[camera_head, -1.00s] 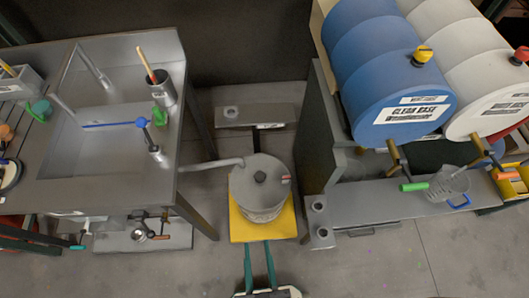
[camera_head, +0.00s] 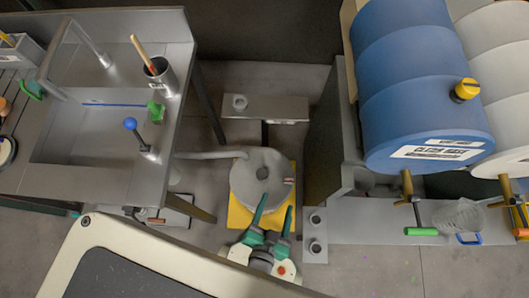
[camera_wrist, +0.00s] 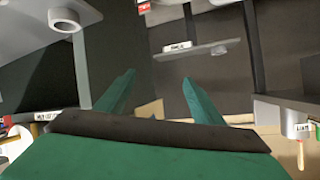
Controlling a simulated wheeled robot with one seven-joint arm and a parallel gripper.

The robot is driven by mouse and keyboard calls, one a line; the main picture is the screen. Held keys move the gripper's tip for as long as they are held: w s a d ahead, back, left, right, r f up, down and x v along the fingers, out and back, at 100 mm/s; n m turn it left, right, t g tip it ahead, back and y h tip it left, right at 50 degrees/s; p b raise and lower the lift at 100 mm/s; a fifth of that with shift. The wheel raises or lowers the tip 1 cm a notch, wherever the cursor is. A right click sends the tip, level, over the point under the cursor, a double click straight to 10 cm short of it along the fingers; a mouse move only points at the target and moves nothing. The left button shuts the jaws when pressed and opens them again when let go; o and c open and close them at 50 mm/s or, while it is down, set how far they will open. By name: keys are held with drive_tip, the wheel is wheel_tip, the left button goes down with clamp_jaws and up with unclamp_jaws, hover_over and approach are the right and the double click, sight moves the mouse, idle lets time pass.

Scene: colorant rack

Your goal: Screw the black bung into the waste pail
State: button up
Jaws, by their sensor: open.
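The waste pail (camera_head: 243,184) is a grey round drum on a yellow base, between the sink bench and the drum rack. A small dark round piece, apparently the black bung (camera_head: 262,173), shows at the middle of its lid; I cannot tell how it is seated. My gripper (camera_head: 275,204) is open, its two teal fingers reaching over the pail's near side, short of the dark piece. In the wrist view the open gripper (camera_wrist: 160,76) has nothing between its fingers, and neither the bung nor the pail can be made out there.
A grey pipe (camera_head: 210,154) runs from the sink bench (camera_head: 105,200) to the pail. A blue drum (camera_head: 425,110) lies on the rack at right, with taps below. A low grey platform (camera_head: 385,224) with cups stands right of the pail. A plate (camera_head: 265,107) stands behind.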

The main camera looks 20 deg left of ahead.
drive_tip(key=w+a+f+m+g, duration=0.3)
drive_tip(key=w+f, duration=0.1)
drive_tip(key=f, duration=0.6)
drive_tip(key=m+g, duration=0.8)
approach(262, 173)
drive_tip(key=shift+w+f, duration=0.2)
drive_tip(key=shift+f, duration=0.1)
drive_tip(key=shift+m+g+h, duration=0.3)
drive_tip(key=shift+m+g, duration=0.2)
drive_tip(key=shift+g, duration=0.3)
drive_tip(key=f, duration=0.6)
drive_tip(key=w+f, duration=0.1)
drive_tip(key=f, duration=0.2)
drive_tip(key=shift+a+f, duration=0.25)
drive_tip(key=shift+c, duration=0.6)
drive_tip(key=c, duration=1.1)
drive_tip(key=o, duration=1)
